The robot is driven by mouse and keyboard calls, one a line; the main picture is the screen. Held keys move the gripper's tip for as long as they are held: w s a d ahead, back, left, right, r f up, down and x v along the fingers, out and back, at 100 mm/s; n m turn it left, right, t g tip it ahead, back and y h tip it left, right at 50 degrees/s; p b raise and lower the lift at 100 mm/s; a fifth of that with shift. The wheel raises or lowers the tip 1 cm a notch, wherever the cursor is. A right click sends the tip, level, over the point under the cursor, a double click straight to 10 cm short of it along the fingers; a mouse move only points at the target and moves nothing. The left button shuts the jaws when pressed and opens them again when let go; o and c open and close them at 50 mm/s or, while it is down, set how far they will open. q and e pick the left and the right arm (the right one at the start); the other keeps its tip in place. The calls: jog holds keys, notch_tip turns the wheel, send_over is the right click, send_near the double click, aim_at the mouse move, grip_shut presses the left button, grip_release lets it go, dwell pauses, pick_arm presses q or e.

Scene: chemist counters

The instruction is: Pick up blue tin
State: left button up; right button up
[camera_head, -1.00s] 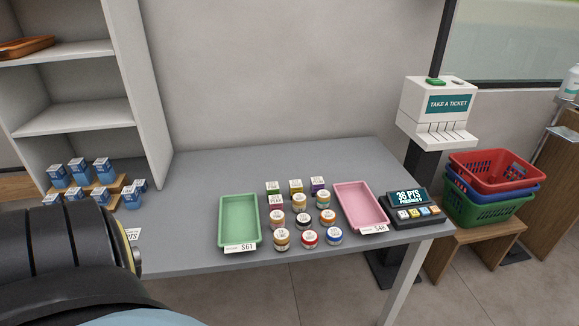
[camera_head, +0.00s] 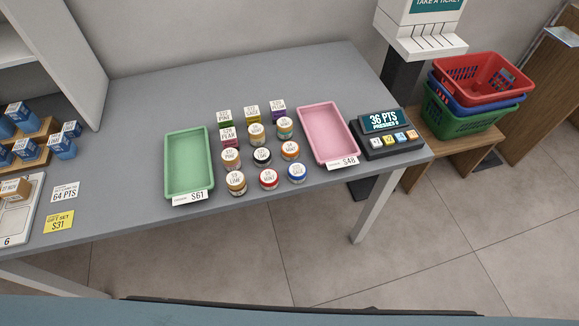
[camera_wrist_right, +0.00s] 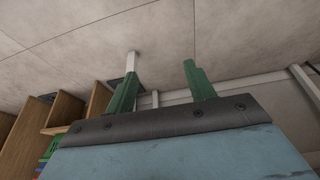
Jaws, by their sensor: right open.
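In the head view, the blue tin (camera_head: 297,173) stands upright on the grey counter. It is the front right one of a group of small round tins, has a pale labelled top, and stands right of a red tin (camera_head: 269,179). My right gripper (camera_wrist_right: 161,72) shows only in the right wrist view. Its two green fingers are wide apart with nothing between them, and no tin appears in that view. My left gripper is in neither view.
A green tray (camera_head: 168,178) lies left of the tins and a pink tray (camera_head: 345,150) right of them. Small boxes stand behind the tins. A points display (camera_head: 384,133) is at the right.

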jog(key=w+a+r+t+y, duration=0.1)
jog(key=w+a+r+t, duration=0.3)
jog(key=w+r, duration=0.65)
jog(key=n+t+y, duration=0.3)
jog(key=y, duration=0.1)
send_near(301, 176)
jog(key=b+x, duration=0.1)
jog(key=x, duration=0.4)
jog(key=shift+b+x, duration=0.75)
jog(key=shift+x, duration=2.25)
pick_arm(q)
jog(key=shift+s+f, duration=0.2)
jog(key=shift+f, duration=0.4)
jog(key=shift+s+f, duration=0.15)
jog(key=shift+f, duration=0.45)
pick_arm(e)
jog(key=c, duration=0.7)
